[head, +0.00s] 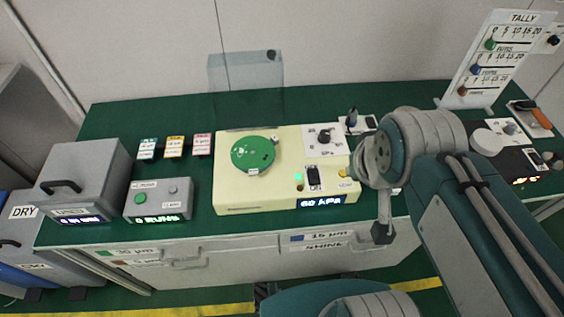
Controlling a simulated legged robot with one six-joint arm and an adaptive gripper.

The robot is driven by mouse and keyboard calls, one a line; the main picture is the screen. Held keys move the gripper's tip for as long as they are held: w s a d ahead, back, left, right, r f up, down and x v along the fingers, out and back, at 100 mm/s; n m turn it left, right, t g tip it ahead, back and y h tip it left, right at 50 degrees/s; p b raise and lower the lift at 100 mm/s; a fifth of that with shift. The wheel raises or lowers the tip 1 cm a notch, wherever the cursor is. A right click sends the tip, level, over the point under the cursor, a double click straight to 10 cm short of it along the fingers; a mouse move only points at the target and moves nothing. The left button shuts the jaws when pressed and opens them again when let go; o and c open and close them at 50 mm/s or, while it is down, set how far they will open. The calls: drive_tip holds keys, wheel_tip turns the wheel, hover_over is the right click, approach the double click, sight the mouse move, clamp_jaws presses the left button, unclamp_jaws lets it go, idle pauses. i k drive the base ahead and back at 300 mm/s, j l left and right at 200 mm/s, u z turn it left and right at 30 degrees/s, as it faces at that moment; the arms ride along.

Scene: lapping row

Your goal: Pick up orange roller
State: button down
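An orange-and-dark tool, which may be the orange roller (541,117), lies on a small white holder at the far right of the green bench. It is small in the picture, so its exact shape is hard to make out. My arm reaches in from the lower right. My gripper (383,234) hangs near the bench's front edge, right of the pale yellow machine and well left of the orange tool. Only a dark tip shows, and I cannot see whether the fingers are open or shut.
The pale yellow machine (235,188) with a green disc (253,153) stands mid-bench. A white tally board (492,65) stands upright beside the orange tool. A white round piece (486,142) and dark control boxes sit nearby. Grey boxes (84,178) stand at left. The bench's back left is clear.

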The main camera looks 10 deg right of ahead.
sight(537, 114)
drive_tip(key=k+z, duration=0.25)
drive_tip(key=z, duration=0.15)
drive_tip(key=k+z, duration=0.2)
drive_tip(key=z, duration=0.15)
drive_tip(key=k+l+z, duration=0.2)
drive_tip(key=z, duration=0.2)
drive_tip(key=k+l+z, duration=0.2)
drive_tip(key=z, duration=0.15)
drive_tip(key=i+l+z, duration=0.3)
drive_tip(key=i+l, duration=0.15)
drive_tip(key=i+l+z, duration=0.5)
drive_tip(key=i+z, duration=0.15)
drive_tip(key=i, duration=0.35)
drive_tip(key=i+l+z, duration=0.1)
drive_tip(key=i+z, duration=0.2)
drive_tip(key=i, duration=0.2)
drive_tip(key=i+u, duration=0.55)
drive_tip(key=u, duration=0.2)
drive_tip(key=i+l+u, duration=0.1)
drive_tip(key=i+u, duration=0.3)
drive_tip(key=i+j+u, duration=0.1)
drive_tip(key=i+u, duration=0.15)
drive_tip(key=u, duration=0.25)
drive_tip(key=i+u, duration=0.25)
drive_tip(key=u, duration=0.2)
drive_tip(key=i+u, duration=0.25)
drive_tip(key=u, duration=0.25)
drive_tip(key=k+l, duration=0.05)
